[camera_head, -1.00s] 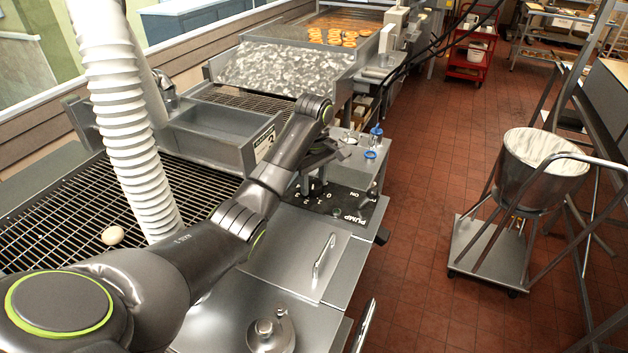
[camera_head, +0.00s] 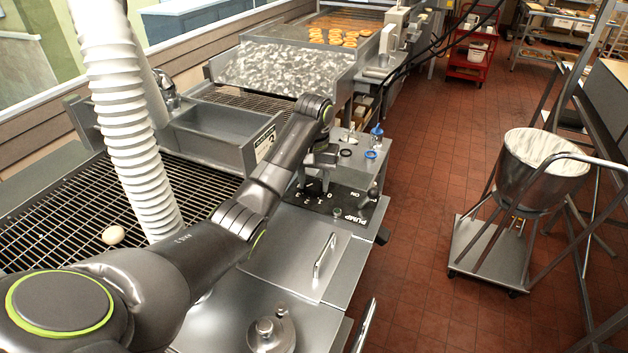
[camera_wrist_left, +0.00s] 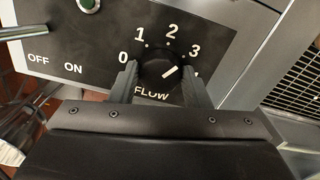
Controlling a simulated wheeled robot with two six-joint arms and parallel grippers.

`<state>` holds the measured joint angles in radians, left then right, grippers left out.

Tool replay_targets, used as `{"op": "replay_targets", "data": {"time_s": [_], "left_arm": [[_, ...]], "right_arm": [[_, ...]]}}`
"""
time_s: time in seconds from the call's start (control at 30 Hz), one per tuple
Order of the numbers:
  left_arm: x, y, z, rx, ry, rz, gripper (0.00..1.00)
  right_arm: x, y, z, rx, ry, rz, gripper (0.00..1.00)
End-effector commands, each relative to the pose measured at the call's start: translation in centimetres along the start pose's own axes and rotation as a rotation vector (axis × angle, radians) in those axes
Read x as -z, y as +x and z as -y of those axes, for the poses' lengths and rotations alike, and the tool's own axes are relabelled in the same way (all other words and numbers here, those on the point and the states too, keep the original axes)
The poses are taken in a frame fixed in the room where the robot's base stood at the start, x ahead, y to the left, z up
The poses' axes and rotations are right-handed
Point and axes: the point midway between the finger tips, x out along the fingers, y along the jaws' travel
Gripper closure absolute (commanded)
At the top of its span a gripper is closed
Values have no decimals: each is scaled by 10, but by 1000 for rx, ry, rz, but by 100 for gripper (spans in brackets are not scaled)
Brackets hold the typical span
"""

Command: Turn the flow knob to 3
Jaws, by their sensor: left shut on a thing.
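The black flow knob (camera_wrist_left: 158,70) sits on a dark panel (camera_wrist_left: 85,45) with white numbers 0, 1, 2 and 3 around it and the word FLOW below. Its white pointer line aims up and right, at or very near the 3 mark. My left gripper (camera_wrist_left: 160,82) has one finger on each side of the knob and is shut on it. In the head view my left gripper (camera_head: 314,182) reaches down to the same panel, by the PUMP lettering; the gripper and arm partly hide the dial there. My right gripper is in neither view.
The panel also carries an ON/OFF lever (camera_wrist_left: 22,32) and a green button (camera_wrist_left: 88,4). A ribbed white hose (camera_head: 125,120) rises over the wire grate (camera_head: 60,215). A wheeled steel bowl (camera_head: 540,170) stands on the open red tile floor at right.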

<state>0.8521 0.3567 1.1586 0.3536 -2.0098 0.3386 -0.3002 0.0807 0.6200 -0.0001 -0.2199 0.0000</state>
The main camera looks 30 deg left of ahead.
Motion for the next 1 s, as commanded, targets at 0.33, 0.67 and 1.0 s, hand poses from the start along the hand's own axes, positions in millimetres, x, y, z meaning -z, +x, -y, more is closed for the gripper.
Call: {"op": "replay_targets", "data": {"time_s": [0.33,0.67,1.0], "left_arm": [[0,1,0,1,168,3,80],[0,1,0,0,211,2,80],[0,1,0,-1,211,1,52]], "right_arm": [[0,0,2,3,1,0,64],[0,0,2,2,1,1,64],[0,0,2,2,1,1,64]]}}
